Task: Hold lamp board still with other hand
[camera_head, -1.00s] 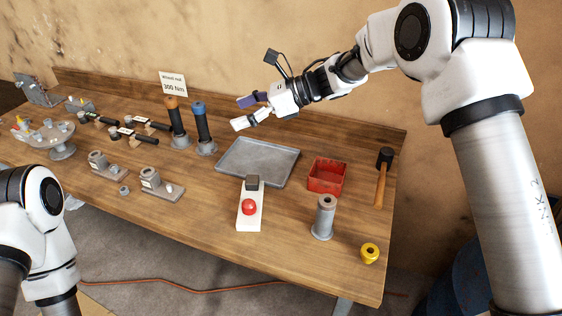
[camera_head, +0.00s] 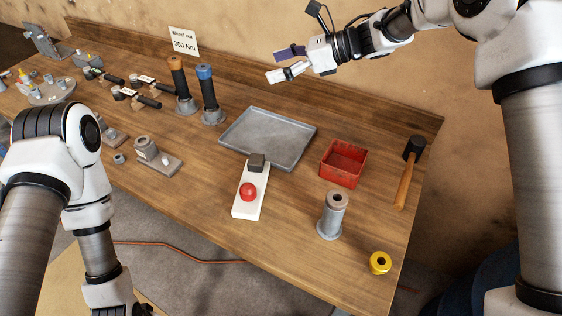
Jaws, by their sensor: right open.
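The lamp board (camera_head: 240,208) is a narrow white board lying on the wooden bench near its front edge. It carries a red dome lamp (camera_head: 248,191) and a dark grey block (camera_head: 257,163) at its far end. My right gripper (camera_head: 281,64) is open and empty, in the air beyond the grey tray and well apart from the board. My left arm comes in at the left, in front of the bench. Its gripper is below the picture's lower edge and hidden. Nothing of mine touches the lamp board.
A grey tray (camera_head: 232,143) lies just behind the board. To the right are a red bin (camera_head: 328,172), a grey cylinder post (camera_head: 332,216), a yellow ring (camera_head: 380,263) and a mallet (camera_head: 405,180). Two upright tools stand left of the tray. Bare wood surrounds the board's left side.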

